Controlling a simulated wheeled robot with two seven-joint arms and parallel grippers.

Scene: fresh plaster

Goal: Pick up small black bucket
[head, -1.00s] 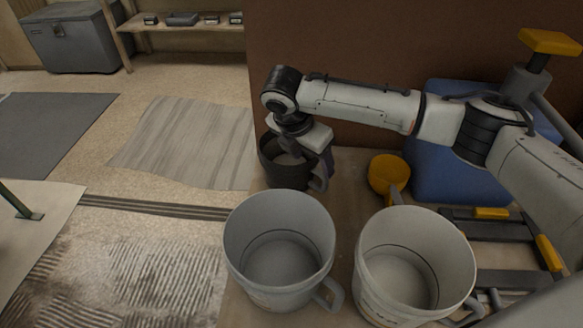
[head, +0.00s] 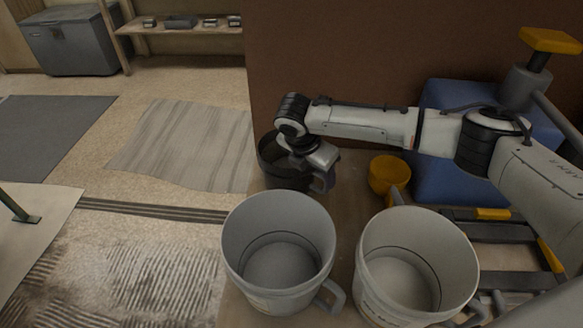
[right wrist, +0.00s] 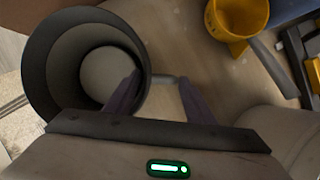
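The small black bucket (head: 282,178) stands upright on the tabletop near its left edge, behind the two larger buckets. In the right wrist view the black bucket (right wrist: 52,75) fills the left side, and its handle (right wrist: 164,78) points right. My right gripper (right wrist: 162,92) is open. Its left finger overlaps the bucket's right wall and its right finger is beyond the handle, with the handle showing between them. I cannot tell whether either finger touches. In the head view my right gripper (head: 317,165) is over the bucket's handle side, its fingertips largely hidden. My left gripper is not in view.
A grey bucket (head: 240,270) and a pale bucket (head: 372,285) stand at the front. A yellow scoop or cup (head: 384,172) is right of the black bucket, near a blue box (head: 450,190). A brown wall (head: 350,50) rises behind. Open floor lies left.

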